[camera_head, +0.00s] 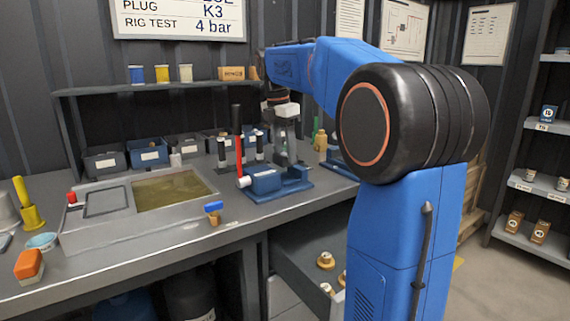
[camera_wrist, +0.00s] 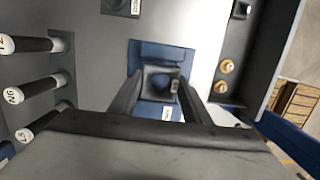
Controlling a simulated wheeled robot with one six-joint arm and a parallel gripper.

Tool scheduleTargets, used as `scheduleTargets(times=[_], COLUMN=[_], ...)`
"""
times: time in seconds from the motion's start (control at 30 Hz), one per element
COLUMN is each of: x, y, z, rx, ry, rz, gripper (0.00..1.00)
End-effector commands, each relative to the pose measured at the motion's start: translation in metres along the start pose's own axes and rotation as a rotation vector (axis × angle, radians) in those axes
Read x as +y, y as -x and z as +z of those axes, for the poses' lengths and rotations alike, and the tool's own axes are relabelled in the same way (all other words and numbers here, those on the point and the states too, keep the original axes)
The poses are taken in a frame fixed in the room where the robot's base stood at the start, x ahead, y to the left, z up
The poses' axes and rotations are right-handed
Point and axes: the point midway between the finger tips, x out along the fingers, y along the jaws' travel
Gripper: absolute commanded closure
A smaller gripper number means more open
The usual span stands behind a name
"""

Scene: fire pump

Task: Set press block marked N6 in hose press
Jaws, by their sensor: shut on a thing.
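My gripper (camera_wrist: 158,92) is shut on a dark, square-topped block (camera_wrist: 158,80) with a round recess. A small pale tag on its side is too small to read. In the head view, my gripper (camera_head: 284,150) points down at the back of a blue bench device with a red lever, probably the hose press (camera_head: 268,182). Blue parts (camera_wrist: 150,50) show around the held block in the wrist view; I cannot tell whether the block touches them. Several black posts with white caps stand left in the wrist view; the middle cap (camera_wrist: 14,96) seems to read N6, upside down.
An open drawer (camera_head: 300,262) with brass fittings is below the bench front. Bins (camera_head: 148,152) line the back of the bench. A sink-like tray (camera_head: 170,190) lies left of the blue device. A small blue-topped piece (camera_head: 213,208) stands near the front edge.

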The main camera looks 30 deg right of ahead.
Motion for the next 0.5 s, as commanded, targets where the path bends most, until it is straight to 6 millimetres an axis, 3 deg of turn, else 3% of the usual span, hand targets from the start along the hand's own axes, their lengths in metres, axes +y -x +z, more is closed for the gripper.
scheduleTargets(times=[0.27, 0.5], x=[-0.001, 0.0], y=[-0.034, -0.036], z=[-0.005, -0.005], rx=[0.0, 0.0], ry=[0.0, -0.001], rz=[-0.002, 0.001], gripper=[0.89, 0.89])
